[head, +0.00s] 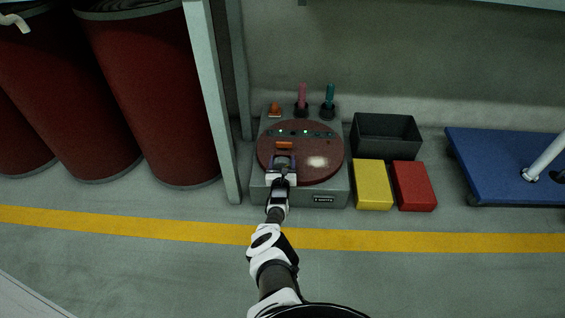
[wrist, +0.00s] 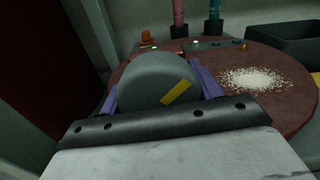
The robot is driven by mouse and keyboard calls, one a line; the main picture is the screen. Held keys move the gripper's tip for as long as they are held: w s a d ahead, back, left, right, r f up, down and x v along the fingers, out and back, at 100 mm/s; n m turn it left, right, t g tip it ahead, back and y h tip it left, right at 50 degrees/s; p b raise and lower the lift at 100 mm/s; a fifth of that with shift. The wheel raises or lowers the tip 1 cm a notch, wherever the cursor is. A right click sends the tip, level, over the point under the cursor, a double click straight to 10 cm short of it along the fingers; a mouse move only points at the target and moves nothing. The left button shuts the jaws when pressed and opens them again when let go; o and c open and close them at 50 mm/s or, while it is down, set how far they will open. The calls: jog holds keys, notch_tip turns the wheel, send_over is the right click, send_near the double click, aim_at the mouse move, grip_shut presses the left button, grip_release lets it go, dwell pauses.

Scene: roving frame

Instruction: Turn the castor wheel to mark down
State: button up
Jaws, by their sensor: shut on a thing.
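The castor wheel (wrist: 150,72) is a grey rounded wheel in the wrist view, standing over the brown-red round plate (wrist: 285,105). A yellow mark (wrist: 177,92) lies slanted on its near face, right of and below the middle. My gripper (wrist: 157,84) has purple fingers on the left and right sides of the wheel and is shut on it. The wheel's lower part is hidden behind the gripper's dark bar. In the head view my gripper (head: 283,165) is over the near left part of the round plate (head: 325,150), and the wheel is mostly hidden there.
The plate sits on a grey box (head: 257,188). Pink (head: 302,95) and teal (head: 329,96) handles stand behind it. A pale grainy patch (wrist: 252,79) lies on the plate. A black bin (head: 386,151), yellow block (head: 373,184) and red block (head: 414,185) stand right; a post (head: 212,95) stands left.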

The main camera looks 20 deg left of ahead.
jog(key=shift+m, duration=0.7)
jog(key=o, duration=1)
jog(key=shift+s+d+r+p, duration=0.1)
jog(key=shift+s+p, duration=0.45)
jog(key=shift+p, duration=0.15)
jog(key=shift+p+v, duration=5.05)
jog(key=shift+v, duration=1.35)
